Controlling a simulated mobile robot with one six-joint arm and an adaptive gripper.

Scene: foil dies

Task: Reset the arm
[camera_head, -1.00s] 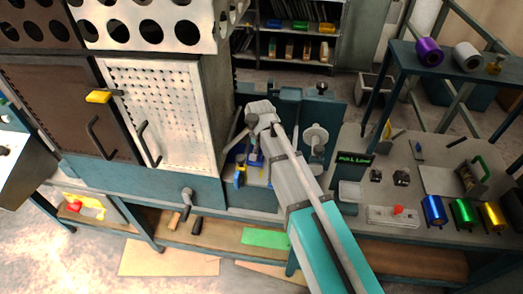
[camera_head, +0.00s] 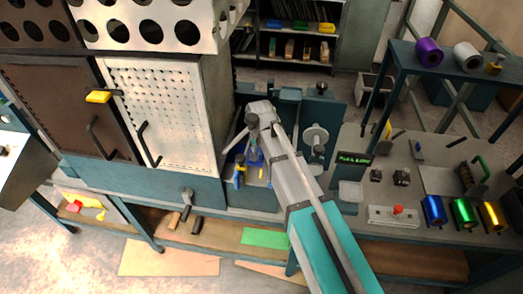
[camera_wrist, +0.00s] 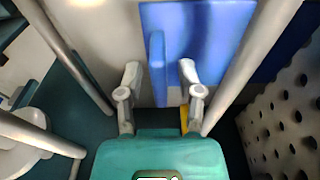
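My gripper (camera_wrist: 160,72) is open in the wrist view, with its two grey fingers apart. A blue upright piece (camera_wrist: 157,70) stands between the fingers in that picture, with a gap on each side. It is in front of a flat blue plate (camera_wrist: 208,35). I cannot tell how far the fingertips are from the blue piece. In the head view my arm reaches into the middle of the press-like machine (camera_head: 323,105), beside the perforated white door. My wrist hides much of the gripper there.
Pale metal rods flank the gripper closely in the wrist view, with a perforated panel (camera_wrist: 285,125) at the right. In the head view, a bench (camera_head: 345,222) at the right holds a purple roll (camera_head: 429,52) on its shelf, and blue (camera_head: 434,210), green and gold rolls.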

